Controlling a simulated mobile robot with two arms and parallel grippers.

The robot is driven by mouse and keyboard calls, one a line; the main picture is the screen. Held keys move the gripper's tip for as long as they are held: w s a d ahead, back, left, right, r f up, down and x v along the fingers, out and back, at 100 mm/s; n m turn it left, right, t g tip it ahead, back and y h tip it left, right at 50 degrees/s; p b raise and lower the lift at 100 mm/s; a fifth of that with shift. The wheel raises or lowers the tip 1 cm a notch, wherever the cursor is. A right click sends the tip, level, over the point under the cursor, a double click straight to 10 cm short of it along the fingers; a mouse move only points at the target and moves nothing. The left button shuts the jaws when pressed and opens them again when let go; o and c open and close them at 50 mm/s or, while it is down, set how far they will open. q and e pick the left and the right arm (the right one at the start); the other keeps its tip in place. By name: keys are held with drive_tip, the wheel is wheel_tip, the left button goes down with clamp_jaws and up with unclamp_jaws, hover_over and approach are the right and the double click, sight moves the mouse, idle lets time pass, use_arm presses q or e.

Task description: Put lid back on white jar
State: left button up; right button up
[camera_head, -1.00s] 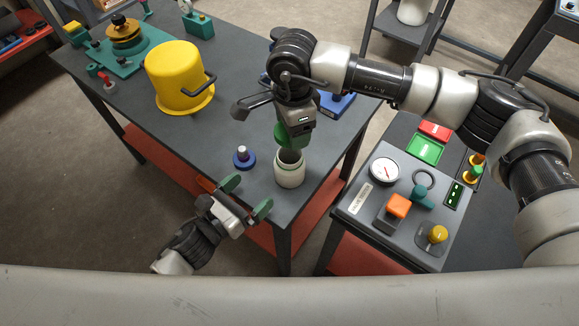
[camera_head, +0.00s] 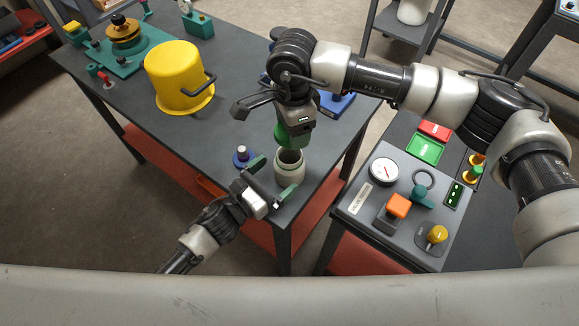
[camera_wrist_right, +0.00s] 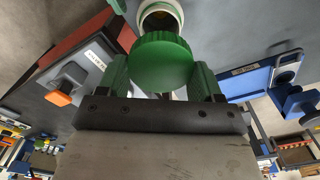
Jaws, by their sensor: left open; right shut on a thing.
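The white jar (camera_head: 290,172) stands upright and open near the front corner of the grey table. Its open mouth also shows at the top of the right wrist view (camera_wrist_right: 160,14). My right gripper (camera_wrist_right: 160,78) is shut on the round green lid (camera_wrist_right: 161,58). It holds the lid above the jar, apart from it; the lid's exact alignment over the mouth is hard to tell. My left gripper (camera_head: 272,178) is open and empty, with its green fingertips close to the jar's front left side. I cannot tell whether they touch the jar.
A blue disc with a pale peg (camera_head: 241,157) sits just left of the jar. A yellow bucket (camera_head: 174,75) stands farther back. A control panel (camera_head: 366,224) with a gauge and buttons is to the right, beyond a gap. The table's front edge is close to the jar.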

sight(289, 166)
use_arm(q)
drive_tip(key=shift+x, duration=2.5)
drive_tip(key=shift+c, duration=0.5)
drive_tip(key=c, duration=1.1)
use_arm(e)
drive_tip(key=shift+f, duration=2.5)
drive_tip(key=shift+f, duration=0.9)
drive_tip(key=shift+f, duration=0.5)
